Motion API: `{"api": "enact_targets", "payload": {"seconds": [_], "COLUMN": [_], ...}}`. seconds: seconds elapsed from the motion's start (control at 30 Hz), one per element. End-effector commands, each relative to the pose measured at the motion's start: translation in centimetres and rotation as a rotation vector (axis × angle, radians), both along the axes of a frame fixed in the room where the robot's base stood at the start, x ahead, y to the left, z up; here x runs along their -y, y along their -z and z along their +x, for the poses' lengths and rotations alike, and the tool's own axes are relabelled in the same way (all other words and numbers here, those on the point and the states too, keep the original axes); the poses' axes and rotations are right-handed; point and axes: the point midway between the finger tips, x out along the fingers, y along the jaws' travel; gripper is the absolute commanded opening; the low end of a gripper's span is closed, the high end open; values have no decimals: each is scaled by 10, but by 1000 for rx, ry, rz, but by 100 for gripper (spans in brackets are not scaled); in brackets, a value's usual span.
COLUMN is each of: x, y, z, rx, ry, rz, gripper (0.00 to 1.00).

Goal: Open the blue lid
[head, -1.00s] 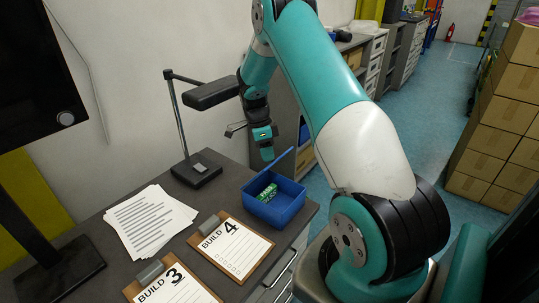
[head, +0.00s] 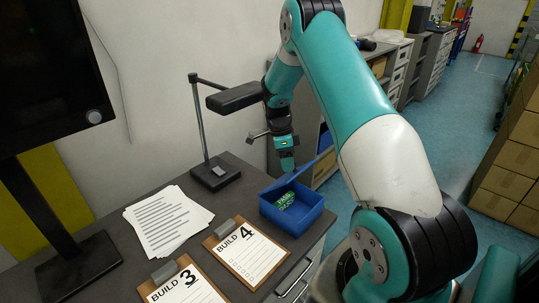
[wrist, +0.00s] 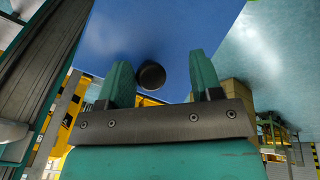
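The blue box (head: 292,218) stands on the desk near its right edge, with a green item (head: 285,200) inside. Its blue lid (head: 322,163) is tilted up at the far side, so part of the inside shows. My gripper (head: 288,167) points down just behind the lid, close to its upper part. In the wrist view a large blue surface, apparently the lid (wrist: 200,25), fills the top middle. A dark round knob (wrist: 151,75) shows between the two teal fingers of my gripper (wrist: 162,80). The fingers are apart, with visible gaps to the knob. Contact with the lid cannot be told.
Clipboards marked BUILD 4 (head: 247,250) and BUILD 3 (head: 183,285) and a paper stack (head: 167,220) lie left of the box. A lamp (head: 213,172) stands behind, its head close to my arm. A monitor (head: 50,75) is at left. Cardboard boxes (head: 505,183) stand right.

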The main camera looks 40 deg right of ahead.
Motion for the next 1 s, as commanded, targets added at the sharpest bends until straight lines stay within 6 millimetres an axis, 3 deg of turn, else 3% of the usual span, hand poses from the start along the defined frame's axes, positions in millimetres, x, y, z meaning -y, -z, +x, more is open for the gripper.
{"api": "enact_targets", "payload": {"seconds": [0.17,0.47,0.73,1.0], "x": [2,6,7,8], "y": [12,60,99,34], "z": [-20,-63,-82,-77], "rx": [-4,3,255,266], "ry": [3,3,9,1], "rz": [1,2,21,17], "gripper": [59,59,59,59]}}
